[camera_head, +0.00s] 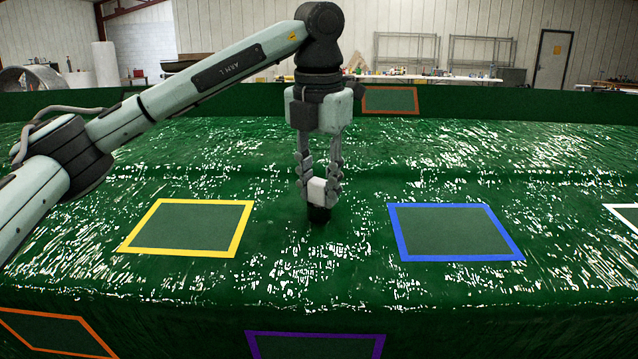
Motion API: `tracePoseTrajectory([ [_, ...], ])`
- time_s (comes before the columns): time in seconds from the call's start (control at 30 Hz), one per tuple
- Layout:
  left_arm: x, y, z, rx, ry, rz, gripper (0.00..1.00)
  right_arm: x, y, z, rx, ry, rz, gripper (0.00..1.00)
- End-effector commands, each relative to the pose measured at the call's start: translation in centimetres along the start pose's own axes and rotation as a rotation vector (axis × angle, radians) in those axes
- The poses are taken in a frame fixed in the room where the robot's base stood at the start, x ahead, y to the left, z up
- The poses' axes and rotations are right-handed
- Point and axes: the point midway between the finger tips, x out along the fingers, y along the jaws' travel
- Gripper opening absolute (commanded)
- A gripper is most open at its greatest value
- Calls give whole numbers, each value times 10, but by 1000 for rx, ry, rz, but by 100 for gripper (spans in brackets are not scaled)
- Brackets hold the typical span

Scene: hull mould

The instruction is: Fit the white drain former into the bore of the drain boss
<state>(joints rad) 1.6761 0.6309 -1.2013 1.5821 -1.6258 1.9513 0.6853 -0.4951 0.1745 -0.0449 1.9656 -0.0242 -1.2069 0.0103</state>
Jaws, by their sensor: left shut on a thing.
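My left gripper (320,184) points down over the middle of the green mould, its fingers shut on the white drain former (317,192). The former is a small white piece between the fingertips. Directly below it is a short black cylinder, which looks like the drain boss (319,214), standing on the green surface between the yellow and blue frames. The former's lower end meets or overlaps the boss's top in the picture; I cannot tell whether it is inside the bore, which is hidden. My right gripper is not in view.
The glossy green mould (330,270) carries a yellow frame (188,228) on the left, a blue frame (455,232) on the right, and orange (55,332) and purple (315,335) frames in front. The surface around the boss is clear. A cluttered bench (430,77) stands far behind.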

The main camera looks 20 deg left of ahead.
Motion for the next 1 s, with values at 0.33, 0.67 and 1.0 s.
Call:
tracePoseTrajectory([
  [0.33,0,0,0,0,0,0,52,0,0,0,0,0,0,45],
  [0.67,-15,0,0,1,-2,-1,52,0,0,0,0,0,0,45],
  [1.0,-86,0,1,-1,-4,2,52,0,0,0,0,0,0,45],
])
